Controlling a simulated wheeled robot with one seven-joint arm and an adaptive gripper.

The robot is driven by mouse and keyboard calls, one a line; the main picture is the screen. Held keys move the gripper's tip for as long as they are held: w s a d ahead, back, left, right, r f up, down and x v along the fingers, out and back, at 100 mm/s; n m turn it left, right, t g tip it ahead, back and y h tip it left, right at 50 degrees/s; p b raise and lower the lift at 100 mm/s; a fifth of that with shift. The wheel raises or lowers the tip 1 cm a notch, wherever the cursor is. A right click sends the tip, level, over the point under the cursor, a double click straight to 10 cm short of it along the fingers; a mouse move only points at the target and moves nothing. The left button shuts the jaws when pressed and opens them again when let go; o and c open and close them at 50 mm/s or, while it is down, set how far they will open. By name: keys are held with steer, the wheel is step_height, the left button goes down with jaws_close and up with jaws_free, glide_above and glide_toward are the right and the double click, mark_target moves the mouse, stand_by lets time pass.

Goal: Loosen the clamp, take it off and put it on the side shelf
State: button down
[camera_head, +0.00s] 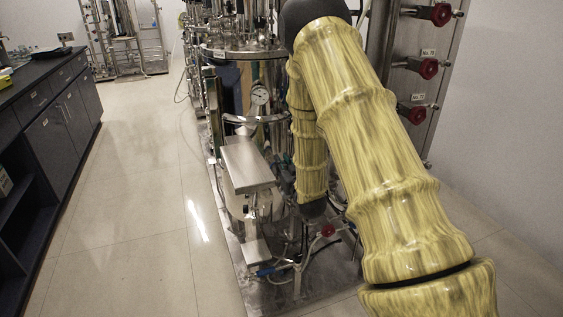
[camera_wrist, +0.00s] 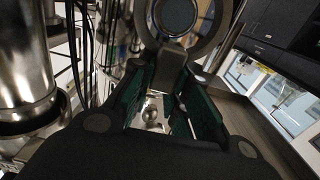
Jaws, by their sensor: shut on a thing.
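In the wrist view, my gripper (camera_wrist: 166,78) has its green-padded fingers shut on a grey part at the lower side of the ring-shaped metal clamp (camera_wrist: 215,38). The clamp's ring surrounds a round, blue-grey face (camera_wrist: 178,14); I cannot tell whether it is still seated on a pipe joint or apart from it. The side shelf, a flat steel plate (camera_head: 246,165), stands beside the steel vessel (camera_head: 262,80) in the head view, and its visible top looks bare. In the head view the clamp and my fingertips are mostly hidden behind or beside my yellow arm.
Red valve handwheels (camera_head: 428,68) line the panel at right. Hoses and a red-knobbed valve (camera_head: 327,230) lie low by the skid base. A dark cabinet (camera_head: 50,110) stands at left, with open floor (camera_head: 145,170) between.

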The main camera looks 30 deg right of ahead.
steer(key=shift+v, duration=1.85)
steer(key=s+a+r, duration=0.2)
steer(key=s+a, duration=0.2)
steer(key=s, duration=0.2)
steer(key=s+a+r+p, duration=0.1)
steer(key=s+a+r, duration=0.1)
steer(key=s+a, duration=0.2)
steer(key=s, duration=0.3)
steer(key=shift+s, duration=0.3)
steer(key=shift+a, duration=0.25)
